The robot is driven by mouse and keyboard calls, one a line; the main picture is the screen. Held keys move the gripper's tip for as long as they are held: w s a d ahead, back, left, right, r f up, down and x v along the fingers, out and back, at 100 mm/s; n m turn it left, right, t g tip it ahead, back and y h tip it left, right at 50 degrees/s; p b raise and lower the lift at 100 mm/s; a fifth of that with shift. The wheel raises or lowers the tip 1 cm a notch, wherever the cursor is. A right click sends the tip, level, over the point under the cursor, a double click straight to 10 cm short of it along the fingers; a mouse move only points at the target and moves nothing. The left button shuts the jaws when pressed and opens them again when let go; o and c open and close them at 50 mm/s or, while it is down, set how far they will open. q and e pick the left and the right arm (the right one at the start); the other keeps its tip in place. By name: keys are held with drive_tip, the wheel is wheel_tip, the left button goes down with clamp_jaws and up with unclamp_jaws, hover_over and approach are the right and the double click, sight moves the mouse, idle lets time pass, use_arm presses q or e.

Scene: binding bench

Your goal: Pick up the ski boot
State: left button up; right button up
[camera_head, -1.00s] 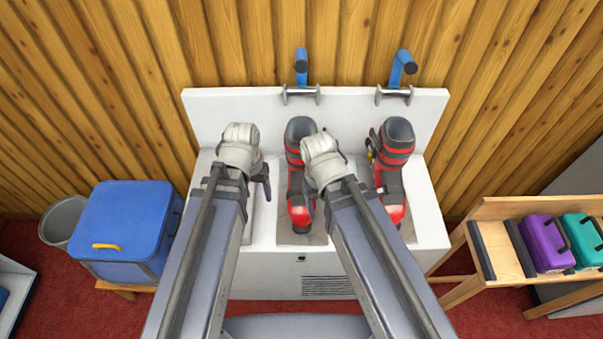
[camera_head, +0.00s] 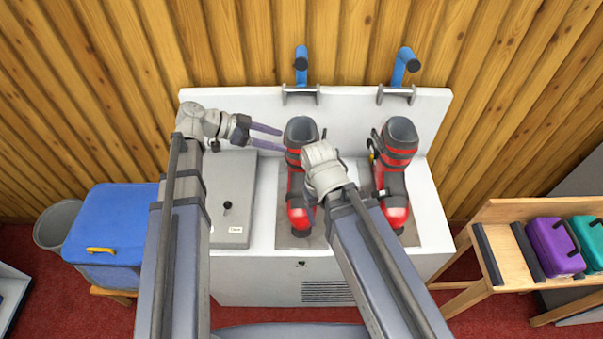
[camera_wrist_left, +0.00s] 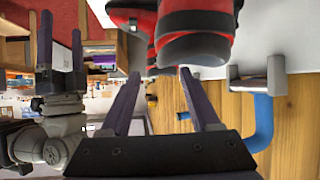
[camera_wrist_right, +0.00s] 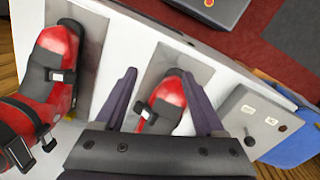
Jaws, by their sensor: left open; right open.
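Two red and black ski boots stand side by side on the white bench, the left boot (camera_head: 300,185) and the right boot (camera_head: 397,170). My left gripper (camera_head: 283,141) is open and empty, its fingers pointing right at the left boot's upper cuff. In the left wrist view a boot's black and red cuff (camera_wrist_left: 195,30) lies just beyond the fingertips. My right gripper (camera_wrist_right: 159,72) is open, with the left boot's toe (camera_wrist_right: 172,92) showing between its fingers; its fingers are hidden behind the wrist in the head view. The right boot (camera_wrist_right: 55,60) also shows in the right wrist view.
The white bench (camera_head: 260,272) has a raised back panel with two blue-handled fixtures (camera_head: 301,65) above the boots. A flat grey box (camera_head: 232,195) lies left of the boots. A blue cooler (camera_head: 112,222) stands left; a wooden rack (camera_head: 497,262) stands right.

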sight(300, 144)
use_arm(q)
drive_tip(key=x, duration=0.1)
drive_tip(key=b+x, duration=0.1)
drive_tip(key=shift+w+d, duration=0.2)
drive_tip(key=shift+d, duration=0.15)
drive_tip(key=b+x, duration=0.2)
drive_tip(key=x, duration=0.2)
drive_tip(key=shift+s+f+b, duration=0.15)
drive_tip(key=shift+f+b, duration=0.05)
drive_tip(key=shift+b, duration=0.2)
drive_tip(key=shift+d+f, duration=0.1)
drive_tip(key=shift+d, duration=0.4)
clamp_jaws()
idle(0.8)
